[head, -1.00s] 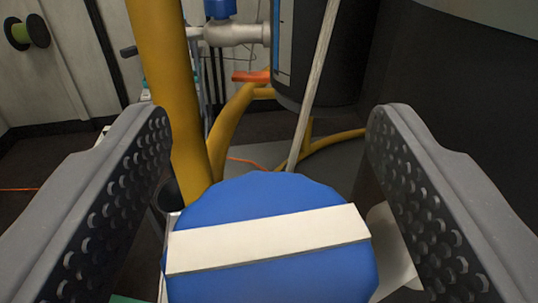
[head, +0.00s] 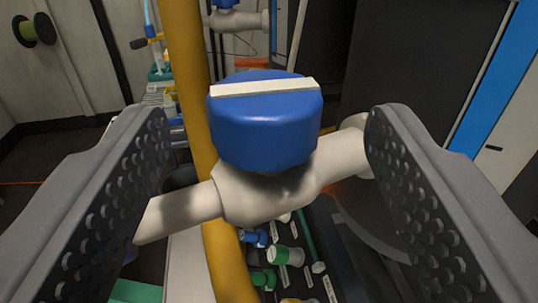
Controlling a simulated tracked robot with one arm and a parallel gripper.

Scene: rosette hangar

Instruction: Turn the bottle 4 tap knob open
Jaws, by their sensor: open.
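A blue tap knob (head: 264,128) with a white bar across its top sits on a pale tap body (head: 270,190) in the middle of the head view. The bar runs nearly left to right, tilted slightly. Whether this is bottle 4 cannot be told, as no number shows. My gripper (head: 270,130) is open, one jaw at the left and one at the right of the knob, with gaps on both sides. The right end of the tap body passes close to the right jaw; I cannot tell if they touch.
A yellow post (head: 187,60) rises just behind and left of the knob. Another pale tap (head: 238,20) with a blue knob stands farther back. Several small fittings (head: 285,256) lie below.

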